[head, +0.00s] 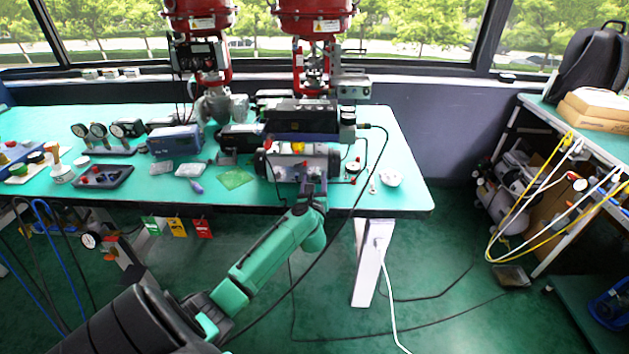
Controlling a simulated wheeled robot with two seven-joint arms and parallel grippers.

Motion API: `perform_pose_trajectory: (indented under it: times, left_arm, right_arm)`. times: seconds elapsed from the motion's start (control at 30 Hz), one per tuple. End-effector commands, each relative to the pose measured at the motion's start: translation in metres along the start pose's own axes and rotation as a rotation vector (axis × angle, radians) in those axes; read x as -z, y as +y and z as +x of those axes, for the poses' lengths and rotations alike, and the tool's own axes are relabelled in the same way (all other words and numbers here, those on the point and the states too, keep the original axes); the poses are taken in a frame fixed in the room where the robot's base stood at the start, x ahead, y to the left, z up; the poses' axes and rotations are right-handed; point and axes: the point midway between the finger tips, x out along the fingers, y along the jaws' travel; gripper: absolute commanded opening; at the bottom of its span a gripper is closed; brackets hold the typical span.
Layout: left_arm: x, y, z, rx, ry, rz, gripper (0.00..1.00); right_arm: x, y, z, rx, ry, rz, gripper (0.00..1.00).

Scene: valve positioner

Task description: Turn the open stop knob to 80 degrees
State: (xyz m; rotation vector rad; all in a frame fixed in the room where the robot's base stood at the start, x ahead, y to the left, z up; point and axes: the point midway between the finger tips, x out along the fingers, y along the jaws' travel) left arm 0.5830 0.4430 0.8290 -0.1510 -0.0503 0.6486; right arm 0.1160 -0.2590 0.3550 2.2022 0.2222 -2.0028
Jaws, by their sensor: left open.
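My left arm, green and black, reaches up from the bottom left to the front edge of the bench. My left gripper (307,181) is open, at the front of a silver and black valve positioner unit (325,160). Small red and yellow parts show on top of this unit. The open stop knob is too small to make out, and the gripper may hide it; I cannot tell whether the fingers are around it or touching it. My right gripper is not in view.
The green bench (405,190) holds gauges (97,130), a blue box (175,140), a dark tray (103,176) and a white dish (390,177). Two red valve actuators (314,22) stand behind. A black cable hangs over the front edge.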

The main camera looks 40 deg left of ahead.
Motion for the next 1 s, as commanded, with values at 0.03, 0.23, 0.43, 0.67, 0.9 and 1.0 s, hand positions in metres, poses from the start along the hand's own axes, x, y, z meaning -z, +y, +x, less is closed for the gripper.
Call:
perform_pose_trajectory:
  times: [0.03, 0.23, 0.43, 0.67, 0.9, 1.0]
  left_arm:
    - [0.000, 0.000, 0.000, 0.000, 0.000, 0.000, 0.56]
    - [0.000, 0.000, -0.001, 0.000, 0.000, 0.001, 0.00]
    - [0.000, 0.000, -0.001, -0.001, 0.000, 0.004, 0.00]
    - [-0.001, 0.000, -0.001, -0.001, 0.003, 0.051, 0.00]
    - [-0.003, -0.001, -0.001, -0.002, 0.004, 0.191, 0.00]
    - [-0.003, -0.001, -0.002, -0.001, 0.005, 0.276, 0.00]
  right_arm:
    - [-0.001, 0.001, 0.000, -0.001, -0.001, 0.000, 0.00]
    - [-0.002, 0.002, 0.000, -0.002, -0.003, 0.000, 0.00]
    - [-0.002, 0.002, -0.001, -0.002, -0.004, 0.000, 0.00]
    - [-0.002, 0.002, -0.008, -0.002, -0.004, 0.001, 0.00]
    - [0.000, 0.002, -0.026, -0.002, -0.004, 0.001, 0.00]
    - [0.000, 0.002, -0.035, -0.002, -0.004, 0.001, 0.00]
